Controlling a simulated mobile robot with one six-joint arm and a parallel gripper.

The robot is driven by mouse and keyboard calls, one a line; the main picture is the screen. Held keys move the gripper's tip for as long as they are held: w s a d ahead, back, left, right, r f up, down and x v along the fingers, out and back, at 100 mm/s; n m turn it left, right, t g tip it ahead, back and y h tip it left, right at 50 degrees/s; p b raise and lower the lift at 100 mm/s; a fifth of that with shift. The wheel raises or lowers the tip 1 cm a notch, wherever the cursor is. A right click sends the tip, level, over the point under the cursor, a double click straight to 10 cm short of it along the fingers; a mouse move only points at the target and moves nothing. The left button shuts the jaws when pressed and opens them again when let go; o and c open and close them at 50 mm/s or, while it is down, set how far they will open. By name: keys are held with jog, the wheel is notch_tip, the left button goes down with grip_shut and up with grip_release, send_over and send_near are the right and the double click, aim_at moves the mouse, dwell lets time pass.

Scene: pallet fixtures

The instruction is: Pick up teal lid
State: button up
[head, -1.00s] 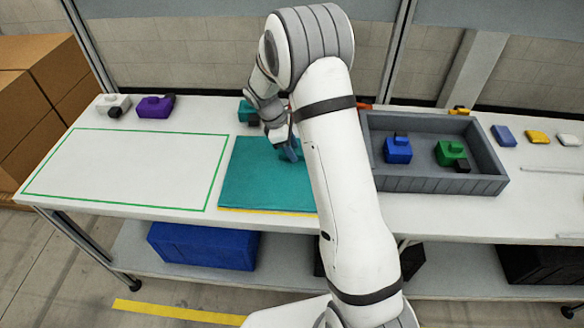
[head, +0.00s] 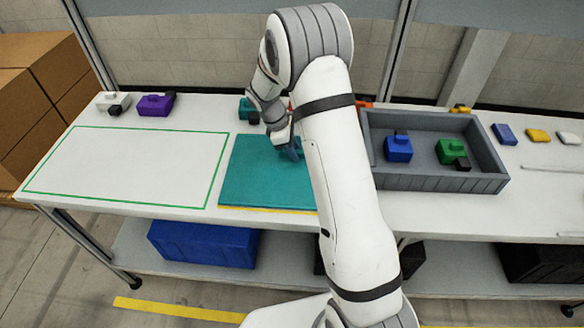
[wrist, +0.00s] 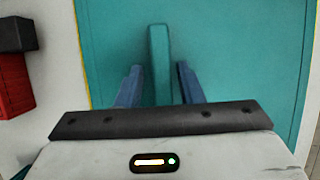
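The teal lid (head: 262,187) is a large flat teal panel lying on the white table, left of the grey tray. In the wrist view the lid (wrist: 235,55) fills most of the picture, with a raised teal bar handle (wrist: 159,50) on it. My gripper (wrist: 159,72) is open, with one blue finger on each side of the handle and a gap on both sides. In the head view my gripper (head: 289,150) is low over the lid's upper right part. My arm hides the lid's right side. I cannot tell how far the fingertips are above the panel.
The grey tray (head: 440,184) holds a blue part (head: 398,149) and a green part (head: 452,151). A teal part (head: 247,109) stands just behind the lid. A green-outlined area (head: 125,168) on the left is empty. White and purple parts (head: 155,105) sit behind it.

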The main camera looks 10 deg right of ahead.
grip_shut()
jog(key=shift+r, duration=0.1)
dwell(0.4)
